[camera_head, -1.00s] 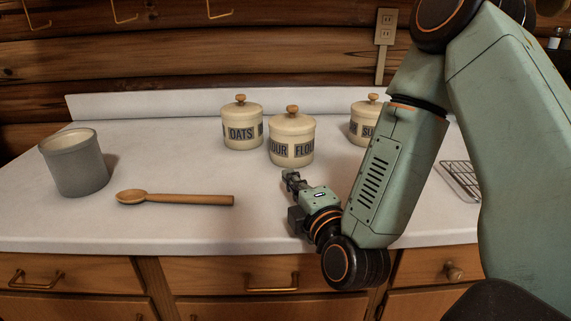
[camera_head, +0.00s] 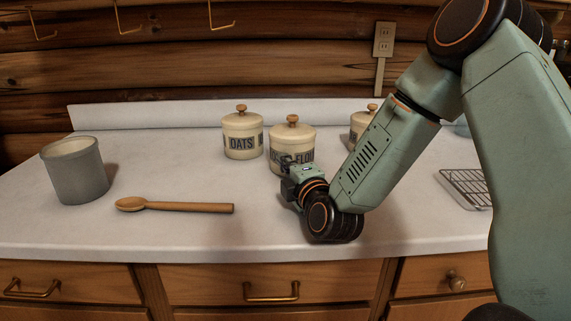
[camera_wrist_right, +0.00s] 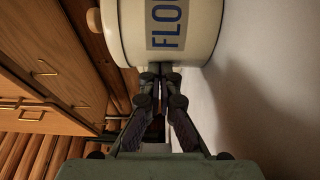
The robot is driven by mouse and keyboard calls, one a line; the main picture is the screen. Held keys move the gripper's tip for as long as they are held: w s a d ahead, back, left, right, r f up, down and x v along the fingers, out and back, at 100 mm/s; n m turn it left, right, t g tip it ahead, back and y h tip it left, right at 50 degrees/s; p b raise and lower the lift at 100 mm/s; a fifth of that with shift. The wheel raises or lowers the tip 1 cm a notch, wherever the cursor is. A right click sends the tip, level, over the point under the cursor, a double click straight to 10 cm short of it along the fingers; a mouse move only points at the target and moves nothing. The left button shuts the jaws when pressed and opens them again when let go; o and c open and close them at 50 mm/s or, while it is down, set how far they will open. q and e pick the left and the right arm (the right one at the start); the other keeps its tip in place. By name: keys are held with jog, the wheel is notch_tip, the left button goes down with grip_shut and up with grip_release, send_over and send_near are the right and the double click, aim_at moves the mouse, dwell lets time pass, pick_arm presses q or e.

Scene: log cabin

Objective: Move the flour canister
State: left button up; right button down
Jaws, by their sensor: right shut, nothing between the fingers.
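The flour canister (camera_head: 291,137) is cream with a wooden knob lid and a dark label. It stands upright on the counter, right of the oats canister. My right gripper (camera_head: 285,162) is low in front of it, covering its lower front. In the right wrist view the canister (camera_wrist_right: 195,52) fills the top, with its label reading sideways. There the right gripper (camera_wrist_right: 161,70) is shut and empty, its fingertips right at the canister's side; I cannot tell if they touch it. My left gripper is not in view.
The oats canister (camera_head: 242,136) stands close on the left. Another canister (camera_head: 361,122) is partly hidden behind my right arm. A wooden spoon (camera_head: 180,207) and a grey crock (camera_head: 76,172) are on the left. A wire rack (camera_head: 466,187) is at the right. The front counter (camera_head: 130,235) is clear.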

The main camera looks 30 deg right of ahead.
jog(key=shift+s+r, duration=0.15)
jog(key=shift+d, duration=0.15)
jog(key=w+d+p, duration=0.1)
jog(key=w+d, duration=0.1)
jog(key=d, duration=0.1)
jog(key=w+d+p, duration=0.2)
jog(key=d, duration=0.1)
jog(key=w+d+p, duration=0.2)
jog(key=d, duration=0.1)
jog(key=shift+w+d, duration=0.15)
jog(key=shift+d, duration=0.05)
